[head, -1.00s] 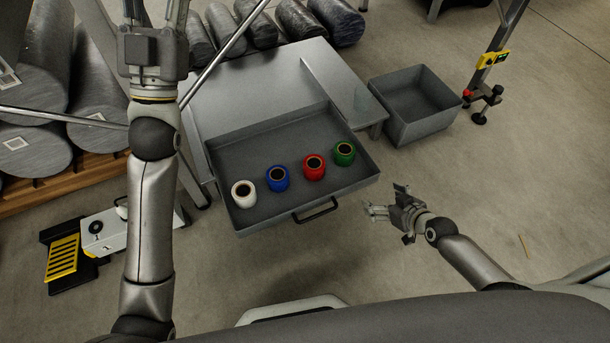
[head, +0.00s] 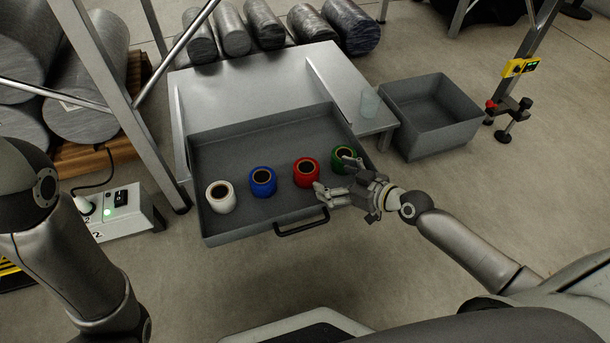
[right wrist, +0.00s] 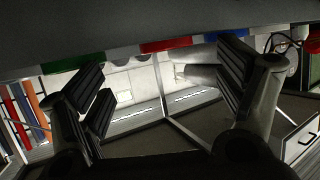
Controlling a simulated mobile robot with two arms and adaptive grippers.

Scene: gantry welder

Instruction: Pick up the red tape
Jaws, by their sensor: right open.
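The red tape (head: 305,172) stands upright in the open grey drawer (head: 235,145), between the blue tape (head: 262,181) and the green tape (head: 343,158). The white tape (head: 221,196) is at the left end of the row. My right gripper (head: 335,176) is open and empty near the drawer's front edge, just right of the red tape, and partly covers the green tape. Its height above the drawer is unclear. In the right wrist view, its spread fingers (right wrist: 165,90) show, with a red patch between them under a dark band. My left gripper is out of view.
A drawer handle (head: 302,222) sticks out at the front. A grey bin (head: 430,115) stands to the right of the table (head: 255,85). A clear cup (head: 369,103) stands on the table's right side. Large metal rolls (head: 265,25) lie behind. Floor in front is free.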

